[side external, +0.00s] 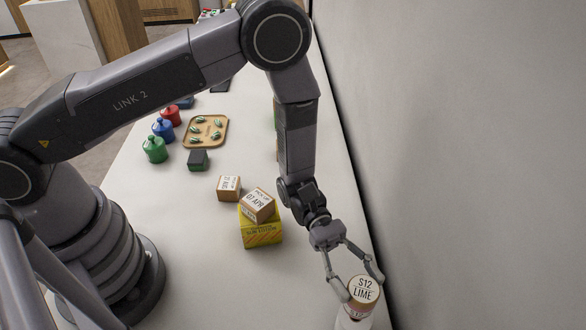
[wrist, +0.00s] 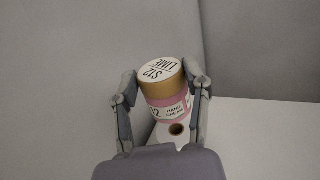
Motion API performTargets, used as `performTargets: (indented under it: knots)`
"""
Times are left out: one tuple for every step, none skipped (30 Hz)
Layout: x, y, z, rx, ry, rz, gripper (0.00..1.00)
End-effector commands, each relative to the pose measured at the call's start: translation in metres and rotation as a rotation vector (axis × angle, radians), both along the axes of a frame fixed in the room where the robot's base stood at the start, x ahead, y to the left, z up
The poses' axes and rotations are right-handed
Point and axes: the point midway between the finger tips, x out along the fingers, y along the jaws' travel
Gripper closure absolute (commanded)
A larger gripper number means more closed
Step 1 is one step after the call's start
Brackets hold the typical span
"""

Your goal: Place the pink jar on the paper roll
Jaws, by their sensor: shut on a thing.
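The pink jar (wrist: 170,107) has a brown lid with a white top marked "S12 LIME". In the side view its lid (side external: 364,289) shows at the bottom right. My gripper (side external: 362,290) is shut on the jar, one finger on each side, and holds it upright. The white paper roll (wrist: 163,134) stands below the jar; its dark core hole shows past the jar's lower edge, so the jar is off-centre from it in this view. In the side view the roll (side external: 343,321) is mostly cut off. I cannot tell whether jar and roll touch.
A yellow box (side external: 261,228) with a small labelled box (side external: 258,204) on it stands mid-counter, beside another small box (side external: 229,188). Farther back are green (side external: 154,150), blue and red jars and a wooden tray (side external: 205,118). A wall (side external: 470,150) runs close on the right.

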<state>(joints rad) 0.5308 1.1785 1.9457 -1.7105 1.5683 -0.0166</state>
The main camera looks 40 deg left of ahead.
Motion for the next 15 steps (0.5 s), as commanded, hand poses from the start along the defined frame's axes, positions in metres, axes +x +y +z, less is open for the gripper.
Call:
performTargets:
  knots:
    - [0.002, -0.004, -0.006, 0.0, 0.0, -0.001, 0.92]
    - [0.002, -0.004, -0.011, 0.001, 0.002, -0.001, 0.92]
    - [0.001, -0.003, -0.018, 0.002, 0.004, 0.0, 0.92]
    - [0.001, -0.003, -0.022, 0.002, 0.005, 0.0, 0.92]
    - [0.001, -0.003, -0.026, 0.001, 0.003, 0.0, 0.92]
    - [0.001, -0.003, -0.031, 0.001, 0.003, 0.0, 0.92]
    - [0.001, -0.003, -0.033, 0.001, 0.002, 0.0, 0.92]
    - [0.002, -0.003, -0.034, 0.0, 0.001, 0.0, 0.92]
    - [0.002, -0.003, -0.035, -0.001, 0.0, 0.0, 0.92]
    - [0.002, -0.003, -0.035, -0.001, 0.0, 0.0, 0.92]
    - [0.002, -0.003, -0.035, -0.001, 0.0, 0.0, 0.92]
    - [0.002, -0.003, -0.035, -0.001, 0.0, 0.0, 0.92]
    - [0.002, -0.003, -0.035, -0.001, 0.0, 0.0, 0.92]
    - [0.002, -0.003, -0.035, -0.001, 0.0, 0.0, 0.92]
    - [0.002, -0.003, -0.035, -0.001, 0.0, 0.0, 0.92]
